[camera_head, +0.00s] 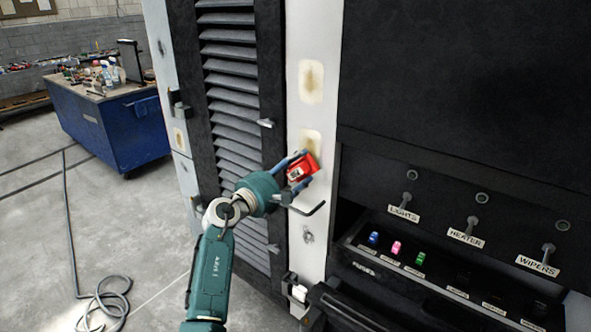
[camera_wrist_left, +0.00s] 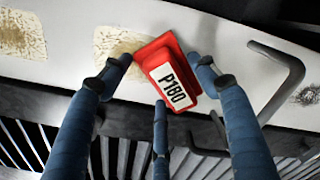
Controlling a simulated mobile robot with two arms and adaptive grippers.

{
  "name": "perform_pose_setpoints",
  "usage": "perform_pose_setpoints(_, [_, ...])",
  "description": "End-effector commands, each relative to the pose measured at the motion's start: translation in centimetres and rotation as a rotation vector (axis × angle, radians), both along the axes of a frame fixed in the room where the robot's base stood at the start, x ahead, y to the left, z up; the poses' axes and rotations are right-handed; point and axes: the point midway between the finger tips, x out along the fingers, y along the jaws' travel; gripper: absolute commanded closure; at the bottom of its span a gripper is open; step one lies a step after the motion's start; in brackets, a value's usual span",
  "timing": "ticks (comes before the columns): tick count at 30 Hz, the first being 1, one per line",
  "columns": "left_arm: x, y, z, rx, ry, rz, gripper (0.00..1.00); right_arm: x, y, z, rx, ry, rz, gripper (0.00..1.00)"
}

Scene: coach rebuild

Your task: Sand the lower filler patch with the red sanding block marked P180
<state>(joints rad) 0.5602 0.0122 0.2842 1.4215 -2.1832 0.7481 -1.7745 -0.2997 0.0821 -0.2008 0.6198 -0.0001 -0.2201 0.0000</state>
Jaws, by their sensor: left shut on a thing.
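The red sanding block (camera_head: 302,168) is in my left gripper (camera_head: 293,168), in front of the white pillar. In the left wrist view the red block (camera_wrist_left: 151,52) shows a white label reading P180, with the blue fingers of my left gripper (camera_wrist_left: 160,75) around it. The lower filler patch (camera_head: 311,139) is a tan smear on the pillar, partly covered by the block; it also shows in the left wrist view (camera_wrist_left: 112,42). The block lies over or against its lower edge; I cannot tell if it touches. The upper filler patch (camera_head: 311,80) is higher up. My right gripper is not in view.
A louvred panel (camera_head: 232,80) stands left of the pillar. A dark switch panel (camera_head: 470,215) is at the right. A blue workbench (camera_head: 105,130) stands far back left, and a cable lies on the floor.

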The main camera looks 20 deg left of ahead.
Motion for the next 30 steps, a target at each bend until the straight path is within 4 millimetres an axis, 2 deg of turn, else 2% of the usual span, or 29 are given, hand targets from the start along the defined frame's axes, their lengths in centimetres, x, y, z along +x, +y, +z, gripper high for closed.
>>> perform_pose_setpoints(23, [1.5,-0.5,0.1,0.000,-0.002,0.001,0.61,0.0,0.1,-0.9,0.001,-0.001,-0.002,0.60])
perform_pose_setpoints(30, [1.4,-0.5,1.1,0.002,-0.002,0.000,0.60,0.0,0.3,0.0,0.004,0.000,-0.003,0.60])
